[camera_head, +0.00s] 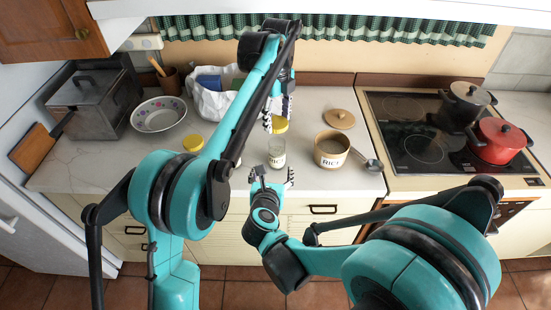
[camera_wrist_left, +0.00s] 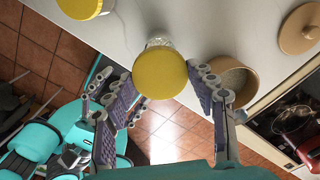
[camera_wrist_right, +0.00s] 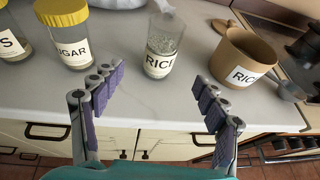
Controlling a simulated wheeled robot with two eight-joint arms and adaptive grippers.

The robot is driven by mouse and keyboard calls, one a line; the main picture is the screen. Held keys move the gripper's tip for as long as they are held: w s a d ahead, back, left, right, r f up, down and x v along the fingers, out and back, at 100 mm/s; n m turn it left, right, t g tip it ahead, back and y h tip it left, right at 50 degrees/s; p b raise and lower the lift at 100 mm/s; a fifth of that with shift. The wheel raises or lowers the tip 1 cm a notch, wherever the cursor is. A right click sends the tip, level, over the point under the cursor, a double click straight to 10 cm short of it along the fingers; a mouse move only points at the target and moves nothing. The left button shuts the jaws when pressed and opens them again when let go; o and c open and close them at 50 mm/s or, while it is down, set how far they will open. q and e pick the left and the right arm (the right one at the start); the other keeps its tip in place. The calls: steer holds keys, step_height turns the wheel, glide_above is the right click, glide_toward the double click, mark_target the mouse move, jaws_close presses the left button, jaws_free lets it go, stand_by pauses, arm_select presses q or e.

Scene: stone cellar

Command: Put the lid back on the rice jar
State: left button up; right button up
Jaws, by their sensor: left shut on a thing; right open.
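My left gripper (camera_head: 279,115) is shut on a yellow round lid (camera_head: 280,126); the lid also shows in the left wrist view (camera_wrist_left: 160,75) between the fingers. The open glass rice jar (camera_head: 276,154) stands upright on the worktop below the lid, with a gap between them in the head view. In the left wrist view the lid hides most of the jar (camera_wrist_left: 158,41). In the right wrist view the jar (camera_wrist_right: 162,48) has a RICE label and rice inside. My right gripper (camera_head: 272,175) is open and empty at the worktop's front edge, just in front of the jar, not touching it.
A tan pot (camera_head: 331,158) labelled RICE stands right of the jar, with a scoop (camera_head: 371,165) beside it and a wooden lid (camera_head: 340,118) behind. Yellow-lidded jars, one labelled SUGAR (camera_wrist_right: 72,50), stand left. The hob (camera_head: 405,135) is further right.

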mark_target(276, 158)
steer(key=shift+w, duration=0.1)
steer(key=x, duration=1.2)
jaws_close()
arm_select(q)
steer(key=shift+f, duration=2.5)
steer(key=shift+f, duration=0.85)
steer(key=shift+f, duration=0.6)
